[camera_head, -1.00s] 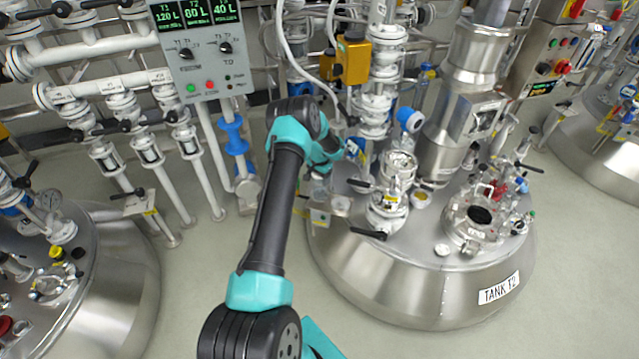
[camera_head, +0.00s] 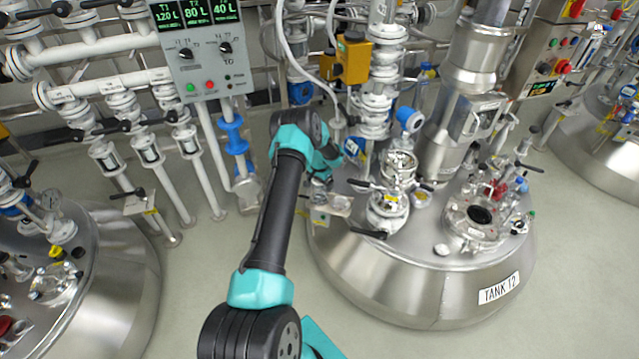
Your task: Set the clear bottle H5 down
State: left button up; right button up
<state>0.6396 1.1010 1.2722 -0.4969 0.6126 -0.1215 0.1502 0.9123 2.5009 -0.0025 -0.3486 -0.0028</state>
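My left arm reaches in from the bottom centre, and its gripper (camera_head: 322,180) is at the left edge of tank T2 (camera_head: 420,288). The gripper is small and partly hidden by my own wrist, so I cannot tell whether its fingers are open or shut. A small clear, glassy shape (camera_head: 319,196) shows just below the gripper, over a small metal holder (camera_head: 321,217) at the tank's side. It may be the clear bottle H5, but no label is legible. I cannot tell whether it touches the holder. My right gripper is not in view.
Tank T2's lid carries a sight-glass fitting (camera_head: 389,205), a round open port (camera_head: 480,215) and several valves. A white pipe column (camera_head: 377,95) stands close behind my gripper. A control panel (camera_head: 202,50) hangs at upper left. Another tank (camera_head: 110,290) stands at left, with clear floor between.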

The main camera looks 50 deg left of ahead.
pick_arm(q)
notch_tip(320, 180, up, 12)
jog(key=shift+r, duration=0.15)
dwell(0.7)
dwell(0.4)
